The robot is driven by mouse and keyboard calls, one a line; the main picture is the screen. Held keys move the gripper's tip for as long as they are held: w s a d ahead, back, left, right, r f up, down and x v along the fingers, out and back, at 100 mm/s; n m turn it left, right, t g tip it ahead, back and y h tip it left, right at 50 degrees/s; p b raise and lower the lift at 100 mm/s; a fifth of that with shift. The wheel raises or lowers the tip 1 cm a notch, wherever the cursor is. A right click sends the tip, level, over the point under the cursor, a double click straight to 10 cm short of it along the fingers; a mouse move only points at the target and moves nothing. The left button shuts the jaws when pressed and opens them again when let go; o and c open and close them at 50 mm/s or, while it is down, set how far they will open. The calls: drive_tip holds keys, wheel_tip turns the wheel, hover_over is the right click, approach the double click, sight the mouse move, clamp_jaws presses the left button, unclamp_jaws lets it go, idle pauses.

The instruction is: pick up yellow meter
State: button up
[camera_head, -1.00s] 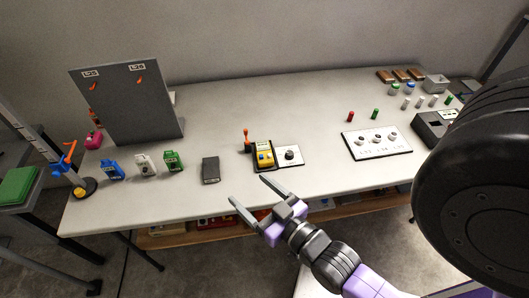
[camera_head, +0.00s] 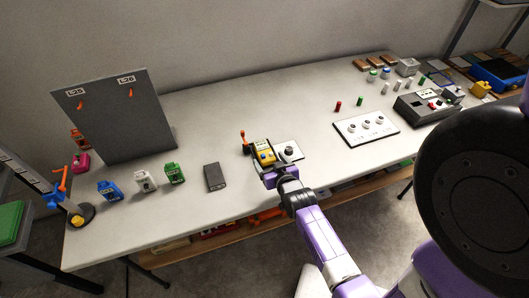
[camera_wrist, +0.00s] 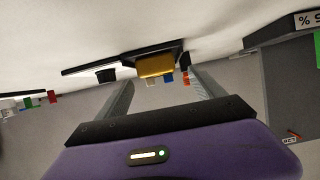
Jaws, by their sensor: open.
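The yellow meter (camera_head: 264,153) sits on its dark base near the middle of the table in the head view. In the wrist view the yellow meter (camera_wrist: 155,66) is ahead, between my two fingers. My gripper (camera_head: 268,168) is at the near side of the meter, low over the table. In the wrist view my gripper (camera_wrist: 155,85) is open, with one finger on each side of the meter. Whether the fingers touch it cannot be told.
A white panel with a dark knob (camera_head: 288,152) is right beside the meter. An orange-handled lever (camera_head: 244,139) stands at its left. A white panel with several knobs (camera_head: 366,128) is to the right. The table behind the meter is clear.

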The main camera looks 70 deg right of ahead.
sight(264, 151)
drive_tip(key=x, duration=0.2)
drive_tip(key=r+p+x, duration=0.1)
drive_tip(key=x, duration=0.1)
drive_tip(key=shift+d, duration=0.25)
drive_tip(key=shift+w+d+f, duration=0.35)
drive_tip(key=shift+w+d, duration=0.1)
clamp_jaws()
